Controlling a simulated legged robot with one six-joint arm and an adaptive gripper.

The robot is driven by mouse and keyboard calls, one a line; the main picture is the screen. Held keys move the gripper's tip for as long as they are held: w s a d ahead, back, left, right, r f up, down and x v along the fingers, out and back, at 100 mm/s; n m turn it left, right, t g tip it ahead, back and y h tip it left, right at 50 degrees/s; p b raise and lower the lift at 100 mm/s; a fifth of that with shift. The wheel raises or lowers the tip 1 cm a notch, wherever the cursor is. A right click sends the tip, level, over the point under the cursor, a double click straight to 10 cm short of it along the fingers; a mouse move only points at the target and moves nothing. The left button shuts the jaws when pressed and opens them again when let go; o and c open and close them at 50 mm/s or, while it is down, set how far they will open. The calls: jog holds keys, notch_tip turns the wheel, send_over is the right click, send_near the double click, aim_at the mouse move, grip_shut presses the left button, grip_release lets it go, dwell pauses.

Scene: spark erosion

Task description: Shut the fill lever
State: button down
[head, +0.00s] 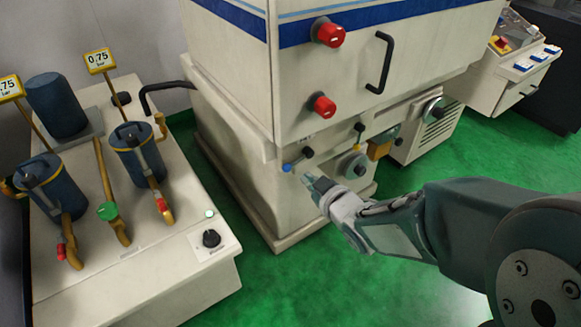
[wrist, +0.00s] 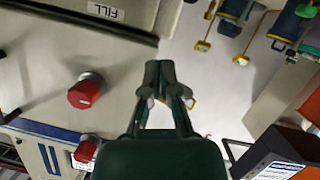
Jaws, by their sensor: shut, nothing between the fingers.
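My gripper (head: 311,183) is shut and empty, in front of the lower front of the white machine. In the wrist view its fingertips (wrist: 158,68) are together. A small lever with a blue tip (head: 288,167) sticks out of the machine just left of and above the fingertips in the head view. A black knob (head: 307,153) is just above it. I cannot tell whether they touch the gripper. A FILL label (wrist: 106,12) shows upside down at the top of the wrist view. The lever itself is not clear there.
Two red knobs (head: 330,33) and a black handle (head: 381,62) are on the machine's front above. A round dial fitting (head: 353,166) sits right of the gripper. A bench with blue filter cylinders (head: 138,150) stands at left. Green floor (head: 270,290) is clear in front.

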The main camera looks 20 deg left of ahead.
aim_at(290, 165)
jog(key=x, duration=0.3)
jog(key=f+x, duration=0.1)
jog(key=x, duration=0.3)
jog(key=d+f+x, duration=0.1)
jog(key=x, duration=0.3)
jog(key=shift+w+a+f, duration=0.1)
jog(key=shift+w+a, duration=0.05)
jog(key=shift+w, duration=0.05)
jog(key=shift+w+f, duration=0.25)
jog(key=shift+f, duration=0.15)
jog(key=shift+a, duration=0.1)
